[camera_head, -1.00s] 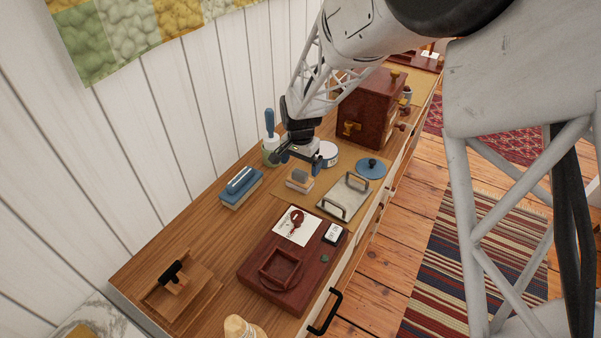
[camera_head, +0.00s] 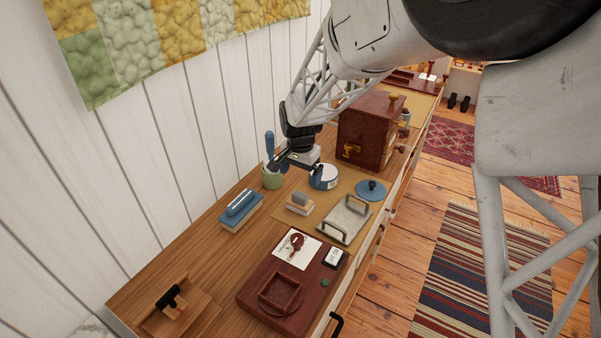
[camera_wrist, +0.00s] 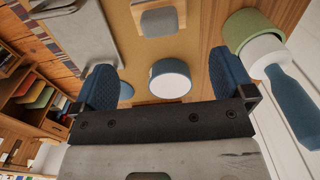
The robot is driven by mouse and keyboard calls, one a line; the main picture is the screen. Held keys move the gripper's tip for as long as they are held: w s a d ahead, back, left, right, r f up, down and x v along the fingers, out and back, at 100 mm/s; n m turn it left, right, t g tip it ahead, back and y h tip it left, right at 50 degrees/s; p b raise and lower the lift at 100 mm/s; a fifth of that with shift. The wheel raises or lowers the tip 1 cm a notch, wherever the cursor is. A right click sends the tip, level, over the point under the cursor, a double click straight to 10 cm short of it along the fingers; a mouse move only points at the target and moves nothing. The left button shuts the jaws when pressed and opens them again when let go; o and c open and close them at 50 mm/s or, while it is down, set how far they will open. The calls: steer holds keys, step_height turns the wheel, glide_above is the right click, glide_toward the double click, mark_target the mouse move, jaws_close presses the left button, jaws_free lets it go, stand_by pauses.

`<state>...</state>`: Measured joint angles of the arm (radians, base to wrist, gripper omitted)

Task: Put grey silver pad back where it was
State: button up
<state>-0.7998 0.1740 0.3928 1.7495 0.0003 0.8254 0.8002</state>
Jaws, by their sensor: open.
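A block with a grey top on a pale tan base (camera_head: 300,203) lies on the tan mat (camera_head: 286,217); I take it as the grey silver pad, though I cannot be sure. It also shows at the top of the wrist view (camera_wrist: 160,21). My gripper (camera_head: 297,168) is open and empty above the dresser, apart from the block. In the wrist view its blue fingers (camera_wrist: 164,72) frame a round blue tin with a white top (camera_wrist: 170,80), which stands below, not held. The tin also shows in the head view (camera_head: 324,178).
A grey tray with two handles (camera_head: 345,222) and a blue disc (camera_head: 370,189) lie nearby. A green cup with a blue-handled tool (camera_head: 271,179), a blue block (camera_head: 240,210), a dark red box (camera_head: 366,134) and a dark red board (camera_head: 262,284) surround the mat.

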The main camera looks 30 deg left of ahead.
stand_by(0.4)
steer(key=s+d+r, duration=0.1)
steer(key=d+r, duration=0.5)
steer(key=d, duration=0.5)
steer(key=s+d+r+t, duration=0.1)
steer(key=d+r, duration=0.4)
steer(key=d, duration=0.6)
steer(key=s+d+r, duration=0.1)
steer(key=d+r, duration=0.5)
steer(key=d, duration=0.5)
steer(key=s+d+r+t, duration=0.1)
steer(key=s+d, duration=2)
steer(key=d, duration=0.1)
steer(key=shift+s+d+r+t, duration=0.2)
steer(key=shift+d+r+t, duration=0.1)
steer(key=shift+d+r, duration=0.1)
